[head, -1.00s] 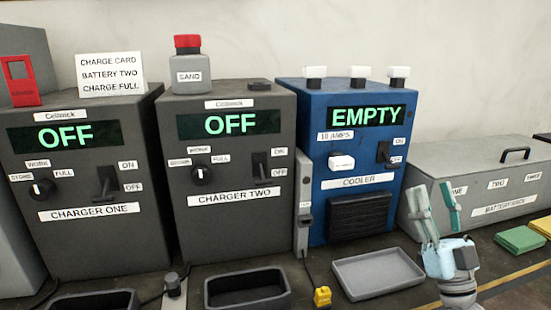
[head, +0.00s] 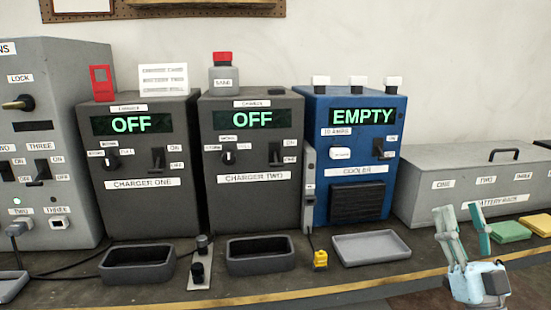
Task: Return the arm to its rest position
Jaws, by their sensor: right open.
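My right gripper (head: 472,222) is at the lower right in the head view, with its pale blue body low and its two fingers pointing up. The fingers are apart, with nothing between them. It shows in front of the grey battery rack box (head: 440,204) and to the right of the light grey tray (head: 372,247). The rest of my right arm is cut off by the bottom edge. My left gripper is not in the picture.
Charger one (head: 145,212), charger two (head: 255,202) and the blue cooler (head: 318,202) stand along the back. Black trays (head: 138,278) and a yellow plug (head: 320,260) lie before them. Green (head: 509,231) and yellow (head: 538,224) pads lie right. A switch cabinet (head: 85,120) stands left.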

